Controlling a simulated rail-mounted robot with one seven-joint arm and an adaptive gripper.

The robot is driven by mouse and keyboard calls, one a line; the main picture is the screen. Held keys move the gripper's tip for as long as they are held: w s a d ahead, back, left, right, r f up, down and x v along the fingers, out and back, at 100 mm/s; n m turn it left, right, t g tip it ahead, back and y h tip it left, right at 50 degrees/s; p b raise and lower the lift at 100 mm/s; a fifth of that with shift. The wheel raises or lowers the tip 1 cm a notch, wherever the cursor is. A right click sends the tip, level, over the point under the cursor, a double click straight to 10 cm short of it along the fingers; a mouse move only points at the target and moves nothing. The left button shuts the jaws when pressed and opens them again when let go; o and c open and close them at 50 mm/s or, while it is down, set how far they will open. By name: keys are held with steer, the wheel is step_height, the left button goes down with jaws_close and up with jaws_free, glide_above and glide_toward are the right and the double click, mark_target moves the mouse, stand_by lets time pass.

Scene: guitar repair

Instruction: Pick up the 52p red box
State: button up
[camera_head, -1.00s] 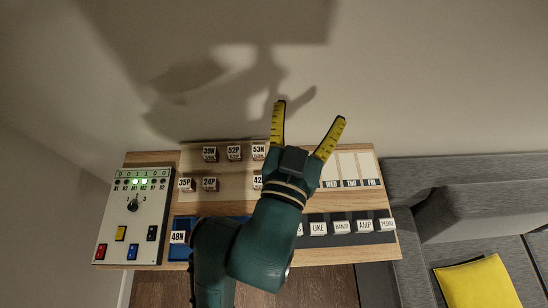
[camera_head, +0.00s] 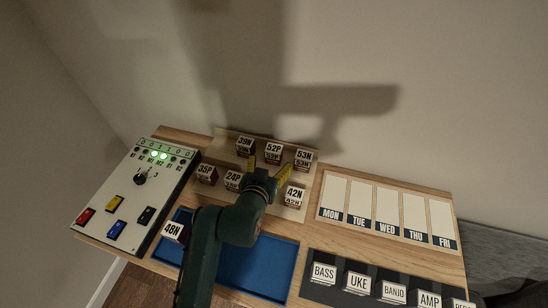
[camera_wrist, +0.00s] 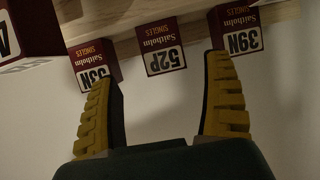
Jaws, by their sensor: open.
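The 52p red box (camera_head: 273,153) has a white top label. It stands in the back row on the light wooden board, between the 39N box (camera_head: 245,146) and the 53N box (camera_head: 303,160). In the wrist view the 52p box (camera_wrist: 163,47) appears upside down, dark red with a white label, beyond the gap between my fingers. My gripper (camera_head: 265,168) is open and empty. Its yellow ridged fingers point toward the back row, and in the wrist view (camera_wrist: 160,100) they are spread wide. The fingers appear apart from the box.
Boxes 35P (camera_head: 207,174), 24P (camera_head: 233,180) and 42N (camera_head: 294,196) stand in the front row near my gripper. A blue tray (camera_head: 255,268) holds box 48N (camera_head: 174,232) at its left. A switch panel (camera_head: 140,195) stands left; a weekday card rack (camera_head: 388,212) lies right.

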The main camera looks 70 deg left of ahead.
mark_target(272, 156)
steer(key=b+x, duration=0.1)
steer(key=x, duration=0.2)
steer(key=b+x, duration=0.1)
steer(key=x, duration=0.3)
steer(key=shift+s+a, duration=0.15)
steer(key=shift+s, duration=0.1)
steer(key=c, duration=1.4)
steer(key=shift+o, duration=0.2)
